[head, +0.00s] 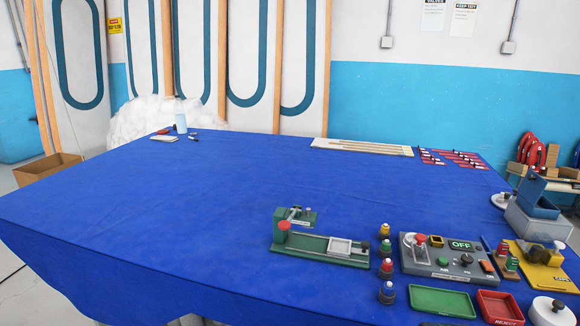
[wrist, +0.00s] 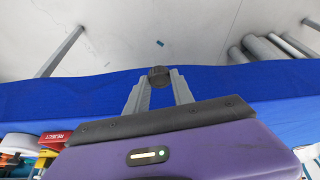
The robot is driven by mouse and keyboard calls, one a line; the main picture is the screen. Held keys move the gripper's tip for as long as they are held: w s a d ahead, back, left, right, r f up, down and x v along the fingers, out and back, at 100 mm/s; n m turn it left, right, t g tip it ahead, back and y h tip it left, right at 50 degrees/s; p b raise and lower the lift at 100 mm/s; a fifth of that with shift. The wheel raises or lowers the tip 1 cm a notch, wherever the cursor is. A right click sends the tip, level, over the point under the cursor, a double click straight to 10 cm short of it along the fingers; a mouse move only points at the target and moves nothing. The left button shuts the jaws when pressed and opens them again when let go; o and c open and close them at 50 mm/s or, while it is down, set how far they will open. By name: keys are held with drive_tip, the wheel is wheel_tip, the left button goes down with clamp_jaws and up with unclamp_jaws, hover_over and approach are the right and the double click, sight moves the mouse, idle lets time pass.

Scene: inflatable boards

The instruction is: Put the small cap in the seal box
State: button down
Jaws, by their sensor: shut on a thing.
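My gripper (wrist: 159,82) shows only in the wrist view, with its two grey fingers closed on a small dark round piece (wrist: 159,74), which looks like the small cap. The piece sits between the fingertips, near the blue table edge with the floor beyond. In the head view, a grey box with a raised blue lid (head: 541,189) stands at the table's right edge; it may be the seal box, but no label is readable. My gripper is not visible in the head view, so its distance from that box cannot be told.
A green tray (head: 442,302) and a red REJECT tray (head: 500,307) lie at the front right, below a grey control panel (head: 447,256). Several small valves stand beside the panel. A green fixture (head: 318,246) is left of them.

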drive_tip(key=s+a+f+n, duration=0.1)
drive_tip(key=s+a+f, duration=0.1)
drive_tip(key=s+f, duration=0.5)
wheel_tip(320, 180, down, 2)
drive_tip(key=shift+s+a+f, duration=0.25)
drive_tip(key=shift+s+a, duration=0.15)
drive_tip(key=shift+w+d, duration=0.1)
drive_tip(key=shift+w, duration=0.05)
idle(0.5)
